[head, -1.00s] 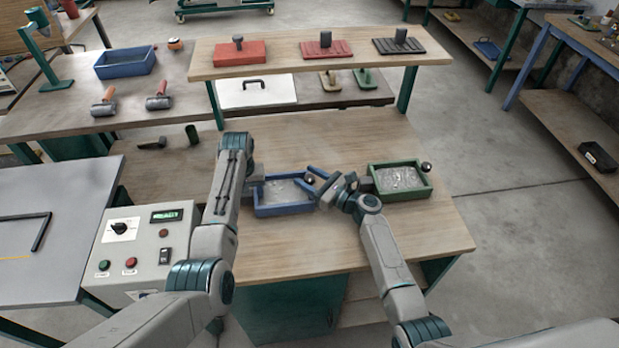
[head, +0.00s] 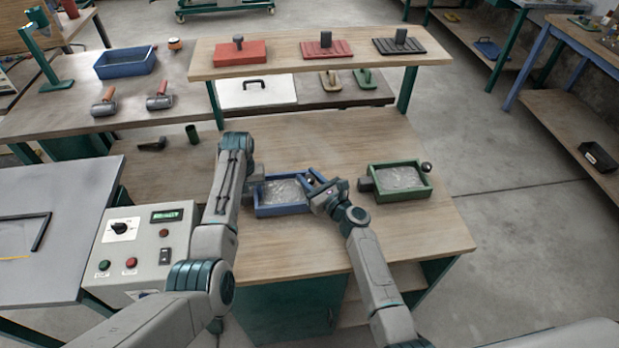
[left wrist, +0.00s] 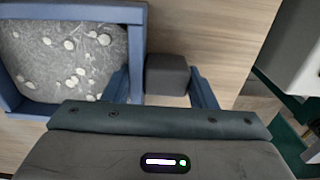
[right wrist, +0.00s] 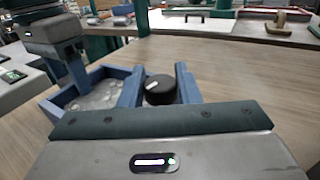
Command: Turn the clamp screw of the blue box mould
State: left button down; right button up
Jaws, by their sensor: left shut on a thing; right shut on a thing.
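The blue box mould (head: 283,210) sits on the wooden table, filled with a grey, speckled mass. My left gripper (head: 251,186) is shut on the dark grey block (left wrist: 167,74) at the mould's side; the left arm partly hides it in the head view. My right gripper (head: 319,184) is at the mould's right end, its fingers on either side of the round black clamp screw knob (right wrist: 160,89), shut on it. The knob carries a white mark, tilted in the right wrist view. My right fingers mostly hide the knob in the head view.
A green box mould (head: 402,194) with its own black knob (head: 427,167) stands just right of my right gripper. A raised shelf (head: 280,68) with several hand tools spans the back. A control box (head: 147,250) stands at the left. The table front is clear.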

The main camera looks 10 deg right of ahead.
jog(key=o, duration=1)
jog(key=shift+c, duration=0.2)
jog(key=v, duration=1.2)
